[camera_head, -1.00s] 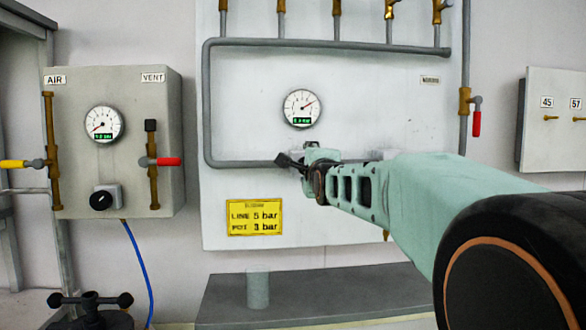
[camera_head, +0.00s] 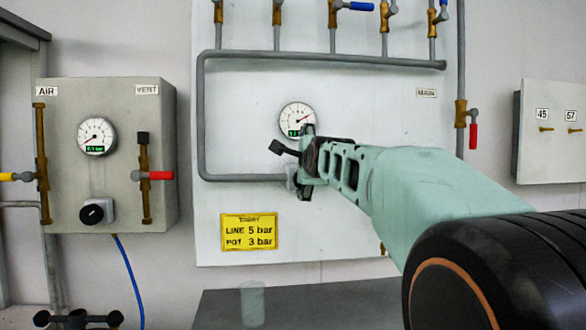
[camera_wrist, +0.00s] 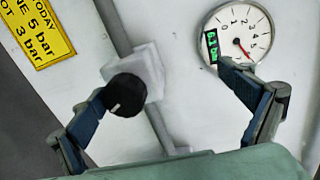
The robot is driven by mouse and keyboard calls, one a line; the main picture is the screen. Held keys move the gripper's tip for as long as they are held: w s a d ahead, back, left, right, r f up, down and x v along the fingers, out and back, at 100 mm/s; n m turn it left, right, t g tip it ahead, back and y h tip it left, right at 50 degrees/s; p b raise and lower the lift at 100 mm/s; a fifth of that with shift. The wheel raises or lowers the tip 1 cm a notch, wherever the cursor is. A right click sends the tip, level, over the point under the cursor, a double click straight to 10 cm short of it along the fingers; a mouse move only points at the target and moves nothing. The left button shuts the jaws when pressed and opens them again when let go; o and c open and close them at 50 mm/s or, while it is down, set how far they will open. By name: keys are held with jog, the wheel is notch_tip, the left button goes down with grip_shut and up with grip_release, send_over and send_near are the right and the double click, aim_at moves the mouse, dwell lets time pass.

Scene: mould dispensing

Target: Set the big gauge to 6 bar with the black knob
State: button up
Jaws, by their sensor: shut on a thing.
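The big gauge (camera_head: 297,120) is on the pale panel above my gripper (camera_head: 301,166). The black knob (camera_wrist: 127,95) with a white mark sits on a pale block below the gauge. My gripper is shut on the knob; in the wrist view the left finger overlaps the knob's edge, while the right finger appears apart from it near the gauge. In the head view my gripper hides the knob.
A yellow sign (camera_head: 249,231) reads LINE 5 bar, POT 3 bar. Grey pipes (camera_head: 330,58) with valves frame the panel. A dark bench (camera_head: 330,305) stands below.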

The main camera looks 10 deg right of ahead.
jog(key=shift+s+a+r, duration=0.1)
jog(key=shift+s+r, duration=0.55)
jog(key=shift+r, duration=0.35)
jog(key=c, duration=0.3)
jog(key=shift+s+f+b, duration=0.25)
jog(key=shift+s+b, duration=0.15)
jog(key=shift+s, duration=0.1)
jog(key=c, duration=0.4)
jog(key=s+b, duration=0.6)
jog(key=s, duration=0.5)
jog(key=shift+s, duration=0.35)
